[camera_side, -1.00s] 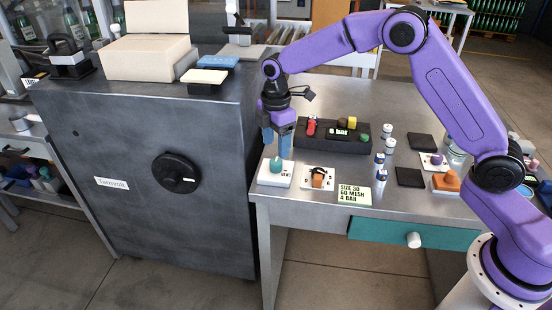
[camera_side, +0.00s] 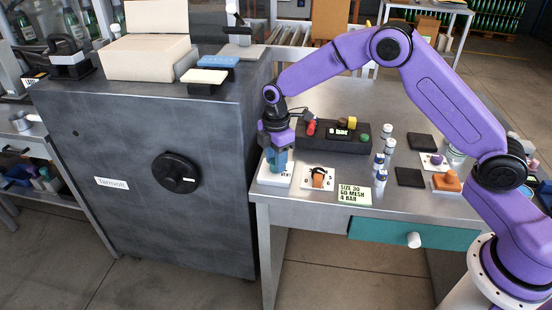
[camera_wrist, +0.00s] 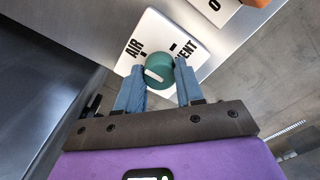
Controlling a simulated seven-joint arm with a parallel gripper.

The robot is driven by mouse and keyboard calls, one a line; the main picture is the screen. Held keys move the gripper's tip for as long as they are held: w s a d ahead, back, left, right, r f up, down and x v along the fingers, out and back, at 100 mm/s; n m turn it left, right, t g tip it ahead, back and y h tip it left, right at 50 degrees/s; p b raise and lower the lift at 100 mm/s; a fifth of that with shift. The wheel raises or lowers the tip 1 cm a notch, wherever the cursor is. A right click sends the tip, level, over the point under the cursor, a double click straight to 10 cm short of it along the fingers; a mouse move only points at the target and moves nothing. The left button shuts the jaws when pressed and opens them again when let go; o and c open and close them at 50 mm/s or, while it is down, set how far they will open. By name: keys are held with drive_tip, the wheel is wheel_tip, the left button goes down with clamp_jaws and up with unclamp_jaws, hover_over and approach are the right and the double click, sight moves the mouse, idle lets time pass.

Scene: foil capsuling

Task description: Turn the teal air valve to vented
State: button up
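The teal air valve (camera_wrist: 159,71) is a round knob with a white pointer bar, on a white plate (camera_wrist: 150,27) marked AIR and VENT. In the wrist view the pointer bar points to the lower left, away from the plate's printed tick. My gripper (camera_wrist: 159,74) has its two blue fingers apart, one on each side of the knob. Whether they touch it is not clear. In the side view my gripper (camera_side: 276,169) is lowered over the white plate (camera_side: 268,182) at the table's front left corner, and its fingers mostly hide the knob.
An orange-handled switch on a white plate (camera_side: 329,185) sits just right of the valve. A black block with coloured buttons (camera_side: 345,146) stands behind. A sign (camera_side: 354,195) and small bottles (camera_side: 379,170) are further right. The tall grey cabinet (camera_side: 150,215) is close on the left.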

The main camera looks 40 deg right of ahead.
drive_tip(key=shift+m, duration=0.3)
drive_tip(key=m, duration=0.3)
drive_tip(key=shift+m, duration=0.3)
drive_tip(key=m, duration=0.4)
drive_tip(key=shift+m, duration=0.3)
drive_tip(key=m, duration=0.4)
drive_tip(key=shift+m, duration=2.5)
drive_tip(key=o, duration=1.1)
drive_tip(key=shift+c, duration=0.2)
drive_tip(key=shift+r, duration=0.1)
